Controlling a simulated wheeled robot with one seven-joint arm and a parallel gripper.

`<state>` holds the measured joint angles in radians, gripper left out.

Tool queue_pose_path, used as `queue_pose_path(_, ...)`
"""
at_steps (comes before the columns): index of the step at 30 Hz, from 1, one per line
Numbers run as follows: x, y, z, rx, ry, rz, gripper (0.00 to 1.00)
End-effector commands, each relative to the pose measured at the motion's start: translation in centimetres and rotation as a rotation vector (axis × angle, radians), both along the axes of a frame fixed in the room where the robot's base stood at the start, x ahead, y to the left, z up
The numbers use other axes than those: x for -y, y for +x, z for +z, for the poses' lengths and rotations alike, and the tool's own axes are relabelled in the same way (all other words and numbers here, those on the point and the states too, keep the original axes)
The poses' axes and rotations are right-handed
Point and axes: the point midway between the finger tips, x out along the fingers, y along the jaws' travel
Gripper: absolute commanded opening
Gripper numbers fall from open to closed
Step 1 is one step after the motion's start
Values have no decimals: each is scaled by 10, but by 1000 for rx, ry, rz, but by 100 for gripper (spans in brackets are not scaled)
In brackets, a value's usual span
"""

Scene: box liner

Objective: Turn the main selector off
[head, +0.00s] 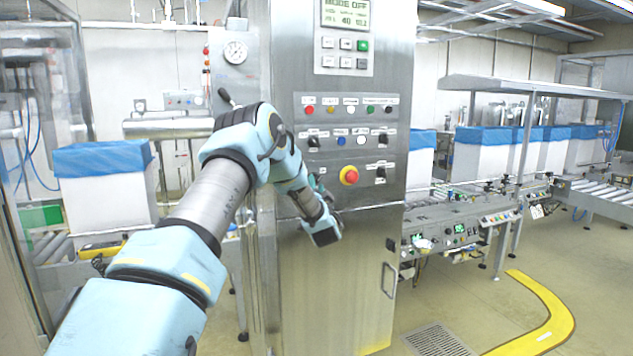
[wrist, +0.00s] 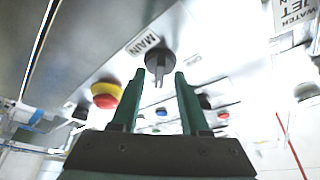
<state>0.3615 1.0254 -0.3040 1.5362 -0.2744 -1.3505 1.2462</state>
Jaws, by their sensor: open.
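The main selector (wrist: 160,62) is a dark round knob with a narrow grey handle, beside a MAIN label (wrist: 143,44) in the wrist view. That view is roughly upside down. My gripper (wrist: 160,75) is open, with its two green fingers spread on either side of the knob's handle at the fingertips. I cannot tell whether either finger touches it. In the head view my gripper (head: 316,183) is at the cabinet front, left of the emergency stop, and the selector is hidden behind it.
A red and yellow emergency stop (head: 349,175) sits close to my gripper on the cabinet (head: 330,270). Another black knob (head: 381,172) is right of it. Above are rows of buttons and a display (head: 345,14) reading MODE OFF. A conveyor (head: 450,225) stands to the right.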

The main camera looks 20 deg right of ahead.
Motion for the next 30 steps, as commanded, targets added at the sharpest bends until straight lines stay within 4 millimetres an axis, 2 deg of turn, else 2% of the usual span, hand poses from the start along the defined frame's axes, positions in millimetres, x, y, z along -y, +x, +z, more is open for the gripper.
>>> queue_pose_path(11, 1, 5, 1, -1, 2, -1, 45)
queue_pose_path(23, 1, 5, 1, -1, 1, 0, 0)
queue_pose_path(30, 1, 5, 1, -1, 1, 0, 0)
